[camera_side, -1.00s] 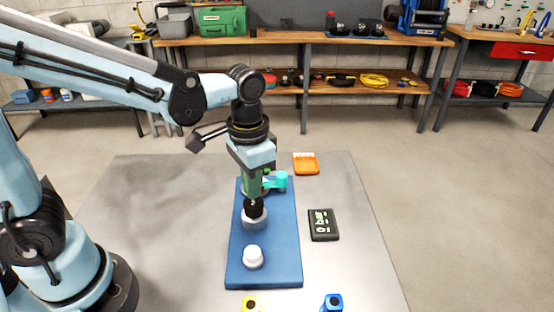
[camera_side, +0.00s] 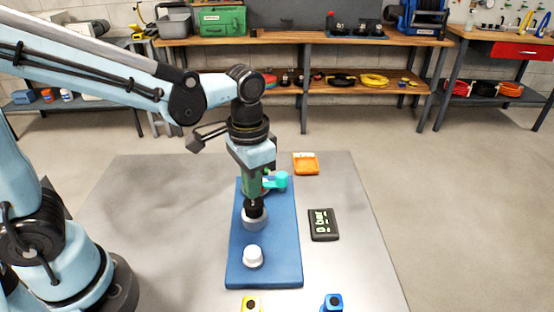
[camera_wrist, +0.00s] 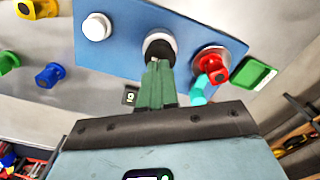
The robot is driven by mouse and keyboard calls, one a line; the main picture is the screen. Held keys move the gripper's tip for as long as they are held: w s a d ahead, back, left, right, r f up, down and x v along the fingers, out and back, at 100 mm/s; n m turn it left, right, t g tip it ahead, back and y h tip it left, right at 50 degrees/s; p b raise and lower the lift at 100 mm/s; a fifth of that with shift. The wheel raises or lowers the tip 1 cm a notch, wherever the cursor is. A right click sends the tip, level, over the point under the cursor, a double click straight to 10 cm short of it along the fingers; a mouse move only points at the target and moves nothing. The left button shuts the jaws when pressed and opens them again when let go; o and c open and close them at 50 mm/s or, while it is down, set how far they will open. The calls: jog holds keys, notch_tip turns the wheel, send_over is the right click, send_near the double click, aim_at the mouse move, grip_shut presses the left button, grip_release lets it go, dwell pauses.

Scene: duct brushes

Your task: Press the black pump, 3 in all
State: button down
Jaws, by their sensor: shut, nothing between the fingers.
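The black pump (camera_wrist: 160,48) sits in a pale grey collar (camera_side: 256,222) on the blue board (camera_side: 265,268). My gripper (camera_wrist: 155,62) points straight down over it with its green fingers shut and empty. The fingertips overlap the pump's black top in the wrist view; I cannot tell whether they touch or press it. In the side view the fingers (camera_side: 254,200) hide part of the pump. A dark display (camera_side: 323,225) right of the board shows a number that looks like 0, with "bar".
A white knob (camera_side: 253,257) stands on the board in front of the pump. A red knob (camera_wrist: 214,69) and a cyan lever (camera_side: 278,180) are behind it. An orange tray (camera_side: 306,163), a yellow piece (camera_side: 251,304) and a blue piece (camera_side: 333,302) lie around the board.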

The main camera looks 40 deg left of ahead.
aim_at(254, 201)
jog(key=shift+f, duration=1.65)
jog(key=shift+r, duration=1.05)
jog(key=shift+f, duration=0.1)
